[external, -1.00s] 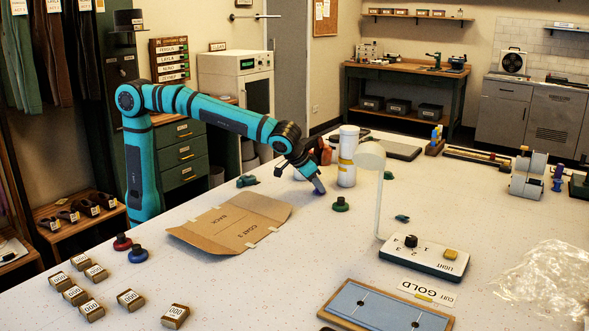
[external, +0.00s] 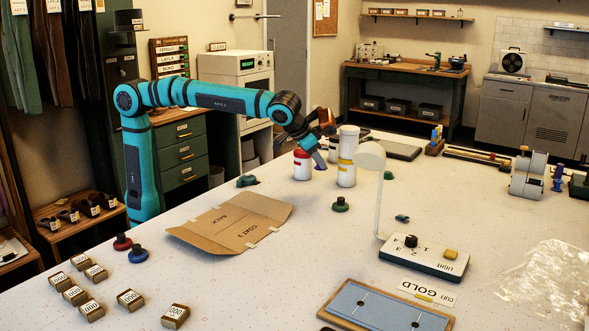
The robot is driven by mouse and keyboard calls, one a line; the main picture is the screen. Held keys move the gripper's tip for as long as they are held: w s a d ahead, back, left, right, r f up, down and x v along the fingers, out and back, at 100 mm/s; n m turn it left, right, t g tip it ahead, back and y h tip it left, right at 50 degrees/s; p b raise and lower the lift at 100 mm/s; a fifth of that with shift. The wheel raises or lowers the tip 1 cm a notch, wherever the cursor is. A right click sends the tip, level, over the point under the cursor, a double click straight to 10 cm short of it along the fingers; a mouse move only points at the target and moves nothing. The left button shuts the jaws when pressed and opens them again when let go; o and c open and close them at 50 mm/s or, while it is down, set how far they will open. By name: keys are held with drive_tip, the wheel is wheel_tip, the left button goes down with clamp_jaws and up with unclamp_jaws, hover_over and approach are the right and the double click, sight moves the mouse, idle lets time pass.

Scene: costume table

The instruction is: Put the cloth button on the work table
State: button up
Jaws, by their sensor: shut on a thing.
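My gripper (external: 319,160) is at the end of the teal arm, pointing down above the far part of the white speckled work table (external: 250,290). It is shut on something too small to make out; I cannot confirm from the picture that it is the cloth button. No other cloth button can be clearly recognised.
A green knobbed piece (external: 340,204) lies in front of my gripper. A lamp (external: 379,190) stands to the right on its switch base (external: 425,255). A flat cardboard folder (external: 230,222) lies left. Several small labelled boxes (external: 130,299) sit front left. Bare table lies between them.

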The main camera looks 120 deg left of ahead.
drive_tip(key=w+d+r+m+t+h, duration=0.1)
drive_tip(key=w+d+m+h, duration=0.15)
drive_tip(key=w+d, duration=0.45)
drive_tip(key=w+d+m+t+h, duration=0.1)
drive_tip(key=w+d+m, duration=0.3)
drive_tip(key=d, duration=0.7)
drive_tip(key=w+d+r+m+t+h, duration=0.1)
drive_tip(key=w+d+m, duration=0.3)
drive_tip(key=d, duration=0.5)
drive_tip(key=w+d+r+n+y, duration=0.1)
drive_tip(key=w+d+n, duration=0.15)
drive_tip(key=w, duration=0.35)
drive_tip(key=w+d+r+n+y, duration=0.1)
drive_tip(key=w+d+r, duration=0.15)
drive_tip(key=w, duration=0.25)
drive_tip(key=n+g, duration=0.1)
drive_tip(key=n, duration=0.1)
hover_over(386, 275)
drive_tip(key=s+d, duration=0.1)
drive_tip(key=s, duration=0.1)
wheel_tip(386, 275, down, 5)
drive_tip(key=shift+w+f+y, duration=0.1)
drive_tip(key=shift+y, duration=0.15)
drive_tip(key=shift+f, duration=0.1)
drive_tip(key=shift+f, duration=4.9)
drive_tip(key=shift+f, duration=0.1)
